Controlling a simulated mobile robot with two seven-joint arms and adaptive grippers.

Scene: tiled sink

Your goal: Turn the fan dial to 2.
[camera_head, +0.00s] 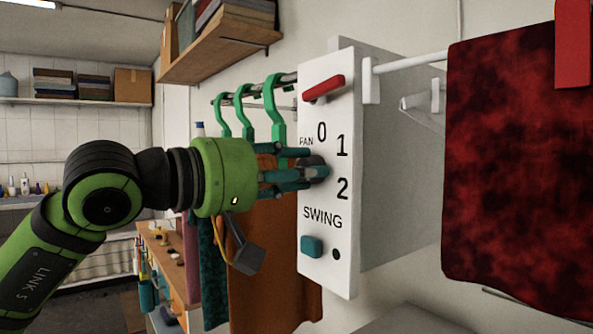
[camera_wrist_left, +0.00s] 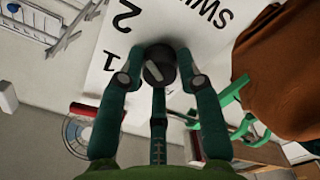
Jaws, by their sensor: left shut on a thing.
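The fan dial (camera_head: 321,160) is a dark round knob on the white control panel (camera_head: 325,275), beside the printed 0, 1 and 2. My left gripper (camera_head: 313,168) reaches it from the left, and its teal fingers cover most of it in the head view. In the left wrist view the dial (camera_wrist_left: 160,65) sits between the fingertips of the left gripper (camera_wrist_left: 161,72), which are shut on it. A pale pointer mark shows on the dial's face. I cannot tell exactly which number it points at. My right gripper is not in view.
A red lever (camera_head: 323,88) sits above the dial, and a teal button (camera_head: 312,246) below it under SWING. Green hangers (camera_head: 276,110) and an orange cloth (camera_head: 265,270) hang close behind my left gripper. A dark red towel (camera_head: 515,160) hangs at the right.

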